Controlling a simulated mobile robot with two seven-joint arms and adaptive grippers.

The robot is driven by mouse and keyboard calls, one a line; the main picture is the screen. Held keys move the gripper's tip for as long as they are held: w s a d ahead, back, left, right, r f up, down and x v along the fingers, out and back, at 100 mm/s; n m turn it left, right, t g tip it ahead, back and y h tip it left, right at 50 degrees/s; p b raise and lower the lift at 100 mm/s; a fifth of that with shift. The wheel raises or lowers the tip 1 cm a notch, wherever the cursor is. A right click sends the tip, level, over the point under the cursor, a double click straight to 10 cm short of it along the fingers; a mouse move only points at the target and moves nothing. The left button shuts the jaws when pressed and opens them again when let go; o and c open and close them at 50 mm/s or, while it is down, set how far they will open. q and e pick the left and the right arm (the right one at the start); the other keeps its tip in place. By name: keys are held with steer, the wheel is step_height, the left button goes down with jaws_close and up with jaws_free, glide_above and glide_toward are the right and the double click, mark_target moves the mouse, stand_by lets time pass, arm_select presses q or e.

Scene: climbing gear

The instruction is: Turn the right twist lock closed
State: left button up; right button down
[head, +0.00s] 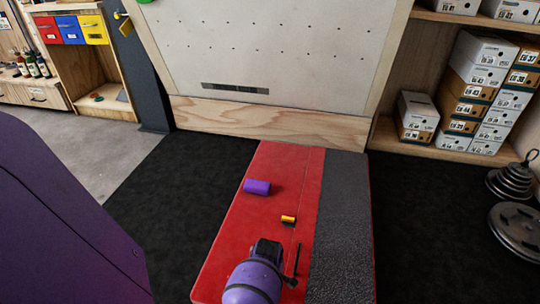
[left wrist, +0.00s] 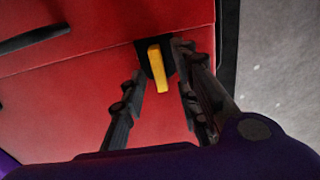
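In the left wrist view a twist lock with a yellow lever (left wrist: 158,68) on a black base sits on the red pad (left wrist: 60,115). My left gripper (left wrist: 160,60) is open, with one finger on each side of the lever. Whether either finger touches it, I cannot tell. In the head view my purple left wrist (head: 252,285) covers the near end of the red pad (head: 235,235) and hides this lock. Another small yellow and black piece (head: 288,218), likely a second twist lock, lies farther up the pad. My right gripper is not in view.
A purple cylinder (head: 257,187) lies on the pad. A black handle (head: 297,262) is just right of my left wrist. A grey strip (head: 343,230) runs along the pad's right side. Weight plates (head: 515,228) stand at far right. Dark matting on both sides is mostly clear.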

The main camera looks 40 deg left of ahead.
arm_select(q)
jaws_close()
